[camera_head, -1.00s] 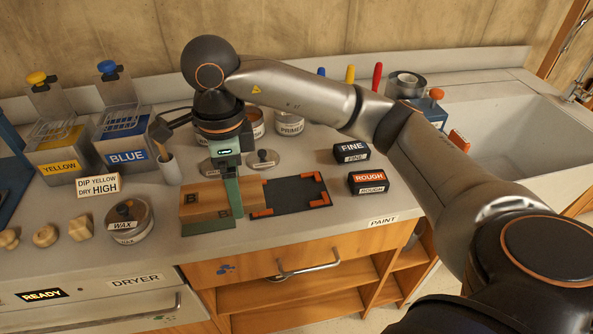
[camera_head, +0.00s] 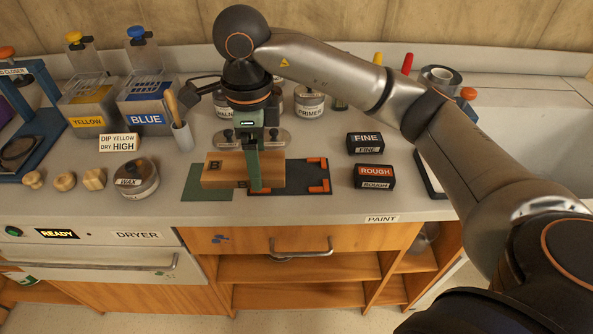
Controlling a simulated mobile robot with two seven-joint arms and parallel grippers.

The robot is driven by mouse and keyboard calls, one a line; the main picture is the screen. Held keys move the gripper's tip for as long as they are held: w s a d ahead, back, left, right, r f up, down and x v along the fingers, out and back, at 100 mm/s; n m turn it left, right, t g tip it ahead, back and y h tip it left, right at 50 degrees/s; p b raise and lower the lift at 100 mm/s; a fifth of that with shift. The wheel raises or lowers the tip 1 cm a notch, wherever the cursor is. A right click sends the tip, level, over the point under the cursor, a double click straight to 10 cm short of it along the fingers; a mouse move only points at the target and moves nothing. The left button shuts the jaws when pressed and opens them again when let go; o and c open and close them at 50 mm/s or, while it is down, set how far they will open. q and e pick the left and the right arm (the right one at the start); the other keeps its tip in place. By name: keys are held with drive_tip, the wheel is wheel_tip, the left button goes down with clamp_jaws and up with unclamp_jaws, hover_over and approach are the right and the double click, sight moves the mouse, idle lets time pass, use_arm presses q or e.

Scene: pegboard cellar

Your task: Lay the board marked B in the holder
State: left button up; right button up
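The wooden board marked B (camera_head: 222,172) is between the fingers of my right gripper (camera_head: 254,172), near its right part. One green finger runs down its front face; the far finger is mostly hidden. The board appears raised and level, overlapping the right part of a green mat (camera_head: 200,193) and the left part of the holder. The holder (camera_head: 300,178) is a black plate with orange corner pieces; its right corners show, and its left side is largely covered by the board and gripper. My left gripper is not in view.
FINE (camera_head: 365,143) and ROUGH (camera_head: 374,176) blocks stand right of the holder. A WAX tin (camera_head: 137,180) and wooden knobs (camera_head: 64,181) are at left. Cans, including PRIMER (camera_head: 309,103), stand behind. The YELLOW (camera_head: 88,110) and BLUE (camera_head: 147,107) tanks are back left.

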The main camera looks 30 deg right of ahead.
drive_tip(key=w+d+f, duration=0.3)
drive_tip(key=d+f, duration=0.1)
drive_tip(key=d, duration=0.4)
approach(300, 175)
drive_tip(key=shift+s+a+f+p, duration=0.35)
drive_tip(key=shift+a+f+p, duration=0.1)
drive_tip(key=shift+a+f, duration=0.25)
drive_tip(key=shift+w+d+f, duration=0.25)
drive_tip(key=shift+d+f, duration=0.25)
drive_tip(key=shift+f, duration=0.15)
drive_tip(key=f+p, duration=0.1)
drive_tip(key=f, duration=0.2)
drive_tip(key=shift+d+f, duration=0.15)
drive_tip(key=shift+d, duration=0.05)
drive_tip(key=shift+w+f, duration=0.1)
drive_tip(key=shift+f, duration=0.15)
drive_tip(key=o, duration=1.3)
